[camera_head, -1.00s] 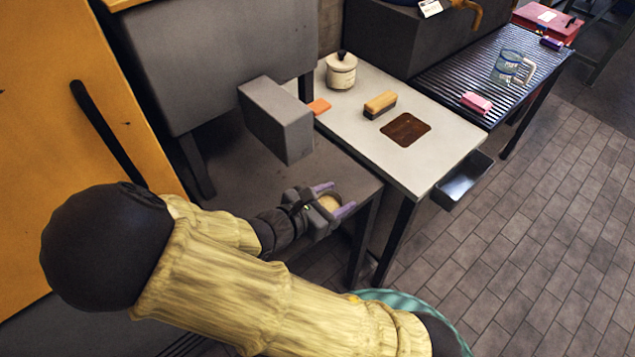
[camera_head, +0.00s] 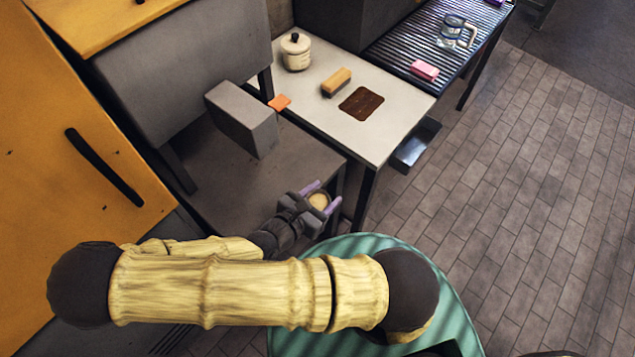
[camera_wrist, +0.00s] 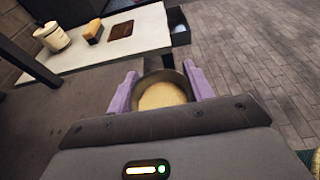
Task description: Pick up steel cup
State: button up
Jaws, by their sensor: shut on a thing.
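The steel cup (camera_wrist: 162,92) is between the two purple fingers of my gripper (camera_wrist: 160,88) in the wrist view. It is round, with a dark metal rim and a tan inside or contents. In the head view my gripper (camera_head: 322,197) is shut on the cup (camera_head: 318,201), near the front right corner of the grey table (camera_head: 300,165). The cup's opening faces up. Its lower part is hidden, so I cannot tell whether it touches anything below.
A slatted table (camera_head: 400,45) holds a pink item (camera_head: 425,70) and a glass mug (camera_head: 452,32). The floor at right is clear.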

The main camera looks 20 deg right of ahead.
jog(key=shift+s+d+r+p, duration=0.1)
jog(key=shift+s+d+p, duration=0.1)
jog(key=shift+s+p, duration=0.1)
jog(key=shift+d, duration=0.1)
dwell(1.1)
